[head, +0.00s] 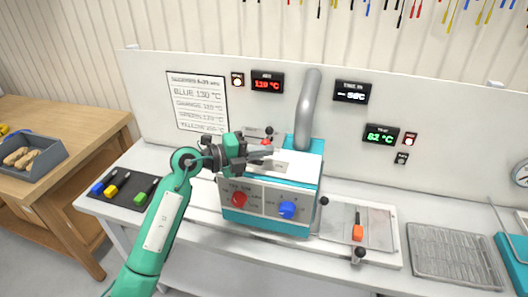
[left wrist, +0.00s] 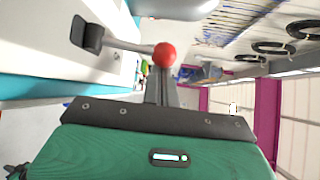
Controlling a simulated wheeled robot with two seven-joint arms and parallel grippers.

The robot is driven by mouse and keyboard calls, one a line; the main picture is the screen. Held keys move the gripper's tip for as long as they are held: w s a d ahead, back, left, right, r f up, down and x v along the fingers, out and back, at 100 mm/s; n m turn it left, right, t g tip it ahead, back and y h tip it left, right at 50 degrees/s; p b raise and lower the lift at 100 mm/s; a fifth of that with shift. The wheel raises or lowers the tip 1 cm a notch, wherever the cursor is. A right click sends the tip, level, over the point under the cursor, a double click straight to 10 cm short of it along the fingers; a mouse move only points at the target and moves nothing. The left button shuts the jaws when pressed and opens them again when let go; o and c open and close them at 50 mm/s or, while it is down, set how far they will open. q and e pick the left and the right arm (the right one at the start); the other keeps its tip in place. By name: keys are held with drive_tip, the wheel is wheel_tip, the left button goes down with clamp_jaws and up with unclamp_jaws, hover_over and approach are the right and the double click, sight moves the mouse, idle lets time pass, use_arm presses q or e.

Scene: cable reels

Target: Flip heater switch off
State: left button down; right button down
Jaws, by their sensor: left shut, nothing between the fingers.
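A teal and white heater box (head: 262,221) stands on the bench, with a red knob (head: 239,199) and a blue knob (head: 288,210) on its front. A switch lever with a red ball end (left wrist: 165,54) sticks out from a dark mount in the left wrist view. A bit of this red ball (head: 266,141) shows just behind my fingers in the head view. My left gripper (head: 268,154) is shut and empty above the box top. In the left wrist view its fingers (left wrist: 160,92) point at the ball; I cannot tell whether they touch it. My right gripper is out of view.
A grey pipe (head: 306,110) rises from the box. Lit displays (head: 267,82) and a chart (head: 198,100) hang on the back panel. A dark tool mat (head: 122,204) lies left, a plate with an orange-handled tool (head: 358,233) right. A wire rack (head: 450,250) lies further right.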

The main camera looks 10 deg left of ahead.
use_arm(q)
drive_tip(key=shift+a+r+n+t+h, duration=0.1)
drive_tip(key=shift+a+n+t+h, duration=0.2)
drive_tip(key=shift+h, duration=0.1)
drive_tip(key=shift+a, duration=0.1)
drive_tip(key=shift+a+r+n+t+h+b, duration=0.1)
drive_tip(key=shift+a+n+t+h+b, duration=0.75)
drive_tip(key=shift+a+n+h, duration=0.2)
drive_tip(key=shift+a+n+t, duration=0.1)
drive_tip(key=shift+n+t, duration=0.15)
drive_tip(key=shift+n, duration=0.1)
drive_tip(key=shift+a+r+h, duration=0.1)
drive_tip(key=shift+a+h, duration=0.25)
drive_tip(key=shift+a, duration=0.05)
drive_tip(key=shift+w, duration=0.1)
